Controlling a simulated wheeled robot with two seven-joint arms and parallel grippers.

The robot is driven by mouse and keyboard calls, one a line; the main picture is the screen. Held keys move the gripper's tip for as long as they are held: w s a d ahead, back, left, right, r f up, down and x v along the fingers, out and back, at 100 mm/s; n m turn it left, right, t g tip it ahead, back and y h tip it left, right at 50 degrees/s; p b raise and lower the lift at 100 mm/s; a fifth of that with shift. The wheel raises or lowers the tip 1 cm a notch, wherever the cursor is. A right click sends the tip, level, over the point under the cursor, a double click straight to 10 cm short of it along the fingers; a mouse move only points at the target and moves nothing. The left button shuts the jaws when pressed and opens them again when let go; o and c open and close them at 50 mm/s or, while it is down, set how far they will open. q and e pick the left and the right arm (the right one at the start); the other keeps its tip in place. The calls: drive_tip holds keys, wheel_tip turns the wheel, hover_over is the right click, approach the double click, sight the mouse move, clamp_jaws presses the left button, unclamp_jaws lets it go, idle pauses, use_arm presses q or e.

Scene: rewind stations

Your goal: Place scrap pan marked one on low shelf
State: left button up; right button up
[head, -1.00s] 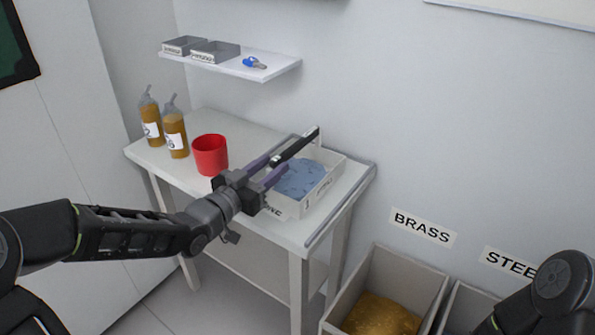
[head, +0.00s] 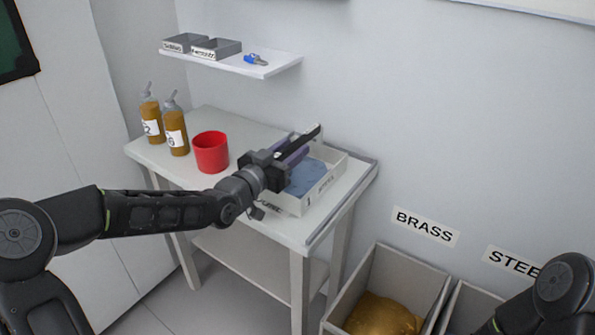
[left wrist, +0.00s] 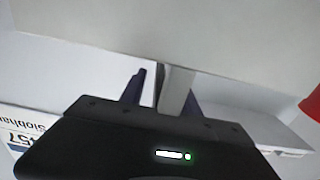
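The scrap pan (head: 329,192) is a pale open box holding blue-grey scrap, on the top of the white table. The low shelf (head: 235,255) is under the table top and is empty where visible. My right gripper is out of view.
A red cup (head: 211,152) and two amber bottles (head: 176,137) stand left of the pan. A wall shelf (head: 262,69) above holds two grey trays and a small blue item. A brass scrap bin (head: 428,285) stands on the floor at right.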

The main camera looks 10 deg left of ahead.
use_arm(q)
drive_tip(key=shift+w, duration=0.1)
drive_tip(key=shift+c, duration=0.4)
clamp_jaws()
idle(0.3)
idle(0.7)
drive_tip(key=shift+r, duration=0.1)
idle(0.3)
